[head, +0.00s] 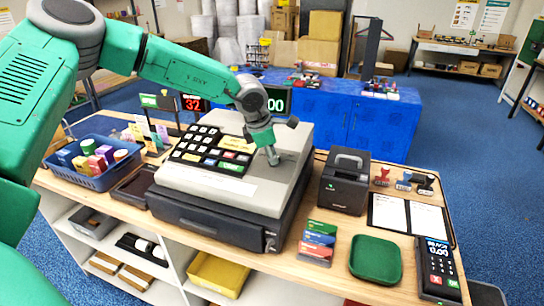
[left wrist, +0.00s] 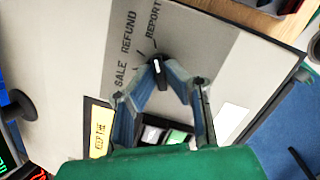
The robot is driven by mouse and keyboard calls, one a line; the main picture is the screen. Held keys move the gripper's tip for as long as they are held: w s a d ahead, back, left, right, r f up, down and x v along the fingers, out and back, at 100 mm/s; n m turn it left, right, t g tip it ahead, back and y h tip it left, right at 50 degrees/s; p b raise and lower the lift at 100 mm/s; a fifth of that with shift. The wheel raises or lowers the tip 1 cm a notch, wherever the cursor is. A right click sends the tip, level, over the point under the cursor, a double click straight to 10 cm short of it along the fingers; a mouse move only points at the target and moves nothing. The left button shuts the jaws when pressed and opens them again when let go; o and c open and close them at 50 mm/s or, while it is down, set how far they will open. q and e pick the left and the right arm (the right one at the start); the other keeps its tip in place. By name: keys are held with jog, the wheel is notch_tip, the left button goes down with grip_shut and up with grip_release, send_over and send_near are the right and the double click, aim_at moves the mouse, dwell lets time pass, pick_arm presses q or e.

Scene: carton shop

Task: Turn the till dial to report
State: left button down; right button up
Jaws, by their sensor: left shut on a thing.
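The grey till (head: 232,180) stands on the wooden counter, with a dark key panel at its left and a grey dial plate at its right. My left gripper (head: 272,157) reaches down onto that plate and hides the dial in the head view. In the left wrist view the small black dial (left wrist: 158,61) sits between the fingertips of my left gripper (left wrist: 160,66), which are shut on it. The labels SALE, REFUND and REPORT fan around the dial with short tick marks. A white line shows on the dial, but I cannot tell which label it points to. My right gripper is not in view.
A blue basket of small boxes (head: 97,181) stands left of the till. A black printer (head: 344,183), a green tray (head: 375,262) and a card terminal (head: 438,268) stand to the right. A customer display (head: 276,101) rises behind the till.

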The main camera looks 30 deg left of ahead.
pick_arm(q)
jog(key=shift+s+f, duration=0.15)
jog(key=shift+f, duration=0.15)
jog(key=c, duration=1.6)
grip_release()
jog(key=shift+c, duration=0.2)
jog(key=shift+w, duration=0.3)
jog(key=shift+r, duration=0.15)
jog(key=shift+s+r, duration=0.1)
jog(key=shift+r, duration=0.2)
jog(key=v, duration=1.1)
